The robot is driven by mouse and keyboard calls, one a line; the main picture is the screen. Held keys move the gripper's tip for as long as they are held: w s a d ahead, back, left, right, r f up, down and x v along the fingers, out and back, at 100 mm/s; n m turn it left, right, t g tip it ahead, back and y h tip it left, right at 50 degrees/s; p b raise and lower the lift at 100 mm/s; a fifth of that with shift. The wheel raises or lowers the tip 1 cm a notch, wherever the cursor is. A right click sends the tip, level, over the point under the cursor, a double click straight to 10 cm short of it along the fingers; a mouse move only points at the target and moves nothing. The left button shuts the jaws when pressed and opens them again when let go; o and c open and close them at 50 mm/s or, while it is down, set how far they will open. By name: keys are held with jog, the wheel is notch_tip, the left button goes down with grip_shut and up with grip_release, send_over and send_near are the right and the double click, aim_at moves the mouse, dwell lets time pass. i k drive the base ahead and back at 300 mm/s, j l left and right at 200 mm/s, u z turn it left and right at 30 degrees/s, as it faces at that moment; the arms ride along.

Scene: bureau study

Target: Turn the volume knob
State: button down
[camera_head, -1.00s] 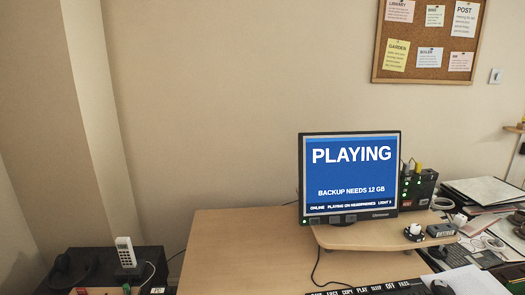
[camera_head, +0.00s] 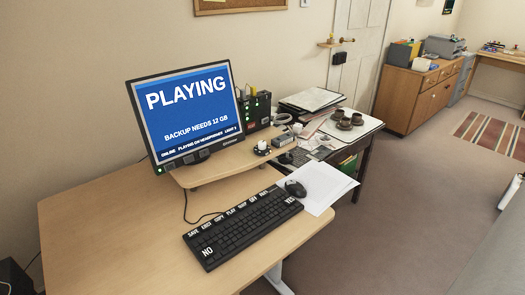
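A small round thing with a pale top and dark base (camera_head: 262,148) stands on the raised wooden shelf (camera_head: 212,172) on the desk; it may be the volume knob, but it is too small to tell. A small grey box (camera_head: 284,140) lies just right of it. The monitor (camera_head: 188,112) at the left of the shelf shows "PLAYING", "BACKUP NEEDS 12 GB" and a bottom line that reads in part "ONLINE". My gripper is not in view.
A black keyboard (camera_head: 243,225) with labelled keys, a mouse (camera_head: 295,188) and white paper (camera_head: 322,187) lie before the shelf. A black box with lights (camera_head: 257,112) stands behind it. Floor (camera_head: 420,190) is open at right.

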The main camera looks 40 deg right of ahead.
aim_at(261, 144)
jog(key=i+l+u, duration=0.2)
jog(key=l+u, duration=0.15)
jog(key=l, duration=1.25)
jog(key=l+u, duration=0.35)
jog(key=l, duration=1.25)
